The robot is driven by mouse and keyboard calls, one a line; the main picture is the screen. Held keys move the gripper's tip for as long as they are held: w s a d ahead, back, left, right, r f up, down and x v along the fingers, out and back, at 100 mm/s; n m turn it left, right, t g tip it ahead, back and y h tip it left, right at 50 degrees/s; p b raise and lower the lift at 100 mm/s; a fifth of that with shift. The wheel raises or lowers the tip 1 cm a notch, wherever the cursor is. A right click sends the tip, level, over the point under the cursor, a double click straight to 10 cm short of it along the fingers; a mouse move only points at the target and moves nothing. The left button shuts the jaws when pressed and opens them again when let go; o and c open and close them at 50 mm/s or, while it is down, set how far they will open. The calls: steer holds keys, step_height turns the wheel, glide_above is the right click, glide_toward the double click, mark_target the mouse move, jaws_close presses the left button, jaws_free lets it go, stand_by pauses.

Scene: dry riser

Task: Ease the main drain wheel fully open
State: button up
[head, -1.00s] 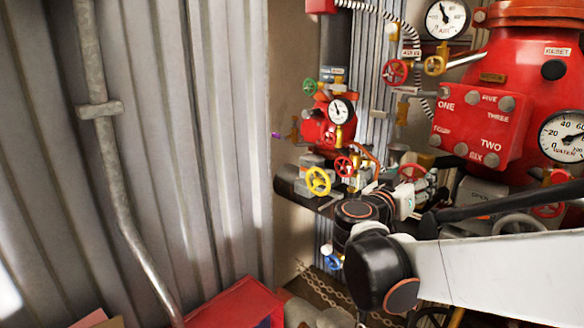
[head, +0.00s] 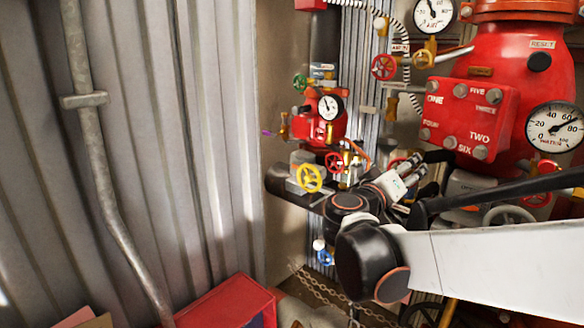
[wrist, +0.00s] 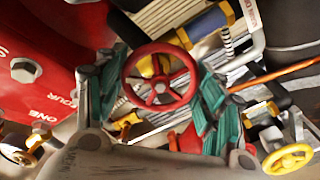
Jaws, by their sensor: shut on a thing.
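In the wrist view a red handwheel (wrist: 161,78) with several spokes sits between the teal-padded fingers of my gripper (wrist: 163,86). The fingers are closed in on its left and right rim. In the head view my gripper (head: 421,168) is at the pipework left of the big red valve body. Part of a red wheel (head: 398,163) shows just behind it, mostly hidden by the fingers.
A yellow handwheel (head: 310,178) and a smaller red wheel (head: 334,162) are left of my gripper. The red valve body (head: 468,115) with its numbered cover and a water gauge (head: 555,127) stand to the right. A red box (head: 228,303) is at the bottom. Chains hang below.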

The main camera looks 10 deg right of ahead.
steer(key=shift+s+a+r+n, duration=0.1)
steer(key=shift+s+a+n, duration=0.1)
steer(key=shift+n, duration=0.3)
steer(key=o, duration=1)
steer(key=shift+w, duration=0.1)
steer(key=shift+c, duration=0.2)
steer(key=shift+o, duration=0.5)
steer(key=shift+w, duration=0.1)
